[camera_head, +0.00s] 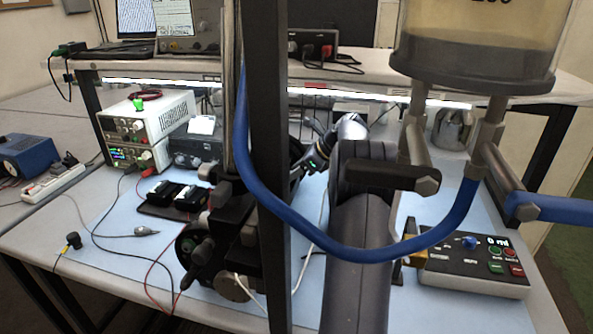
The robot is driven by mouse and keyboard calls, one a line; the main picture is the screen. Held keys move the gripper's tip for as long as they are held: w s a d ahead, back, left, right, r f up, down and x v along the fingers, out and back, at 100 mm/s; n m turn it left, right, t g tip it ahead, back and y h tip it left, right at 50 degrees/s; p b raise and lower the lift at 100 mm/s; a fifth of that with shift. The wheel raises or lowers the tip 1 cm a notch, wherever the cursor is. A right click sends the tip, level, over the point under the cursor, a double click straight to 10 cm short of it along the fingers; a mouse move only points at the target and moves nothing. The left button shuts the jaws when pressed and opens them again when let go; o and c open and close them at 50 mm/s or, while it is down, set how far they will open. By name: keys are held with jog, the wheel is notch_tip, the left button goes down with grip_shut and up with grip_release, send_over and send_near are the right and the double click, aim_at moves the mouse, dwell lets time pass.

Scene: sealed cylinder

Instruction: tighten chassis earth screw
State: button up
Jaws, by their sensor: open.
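My gripper (316,143) is small and far off near the middle of the picture, left of my grey arm. It is open, and I see nothing between its fingers. A dark post and a blue hose in front cover part of this area. I cannot make out an earth screw or tell which chassis bears it. A black mechanism with round knobs (205,245) stands on the bench left of the post. A white bench instrument (147,128) with a green display stands further left.
A clear cylinder (480,25) with a dark base hangs at upper right, with valves and a blue hose (340,245) looping in front. A control box (470,262) reading "0 ml" sits at right. Cables cross the blue mat (110,220). A blue device (25,157) stands far left.

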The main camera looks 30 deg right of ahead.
jog(key=c, duration=1)
jog(key=shift+s+a+m+t+h, duration=0.15)
jog(key=shift+m+t+h, duration=0.15)
jog(key=shift+m+h, duration=0.35)
jog(key=shift+a+m+t+h, duration=0.1)
jog(key=shift+m+t+h, duration=0.25)
jog(key=shift+m, duration=0.5)
jog(key=o, duration=1)
